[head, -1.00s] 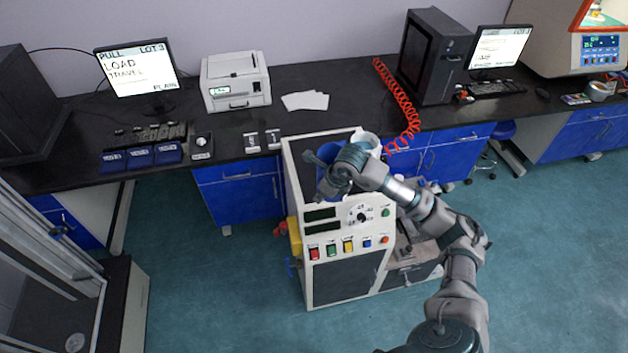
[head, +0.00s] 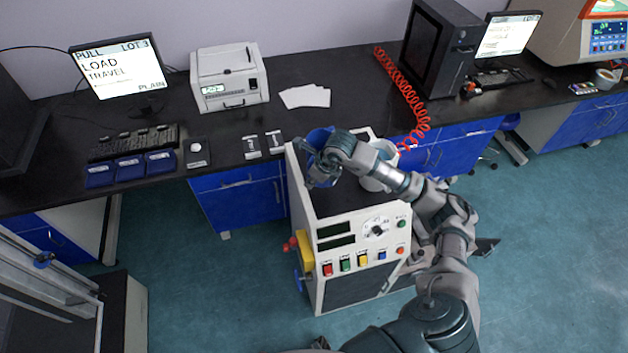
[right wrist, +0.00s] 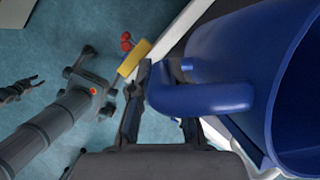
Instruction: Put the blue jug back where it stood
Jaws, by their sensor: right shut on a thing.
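The blue jug (head: 321,139) is at the back left of the cream cabinet's dark top (head: 338,200), partly hidden by my right gripper (head: 312,166). In the right wrist view the jug (right wrist: 225,55) fills the right side, its opening to the right. My right gripper (right wrist: 165,88) is shut on the jug's handle, one finger on each side. I cannot tell whether the jug's base touches the top. My left gripper (right wrist: 22,88) seems to show small at the left edge of the right wrist view; its jaws are unclear.
A pale jug (head: 379,175) stands close to the right of the blue one, partly behind my arm. A red coiled hose (head: 405,95) runs on the black bench (head: 340,80) behind. A yellow box (head: 307,250) juts from the cabinet's left side. The cabinet top's front is clear.

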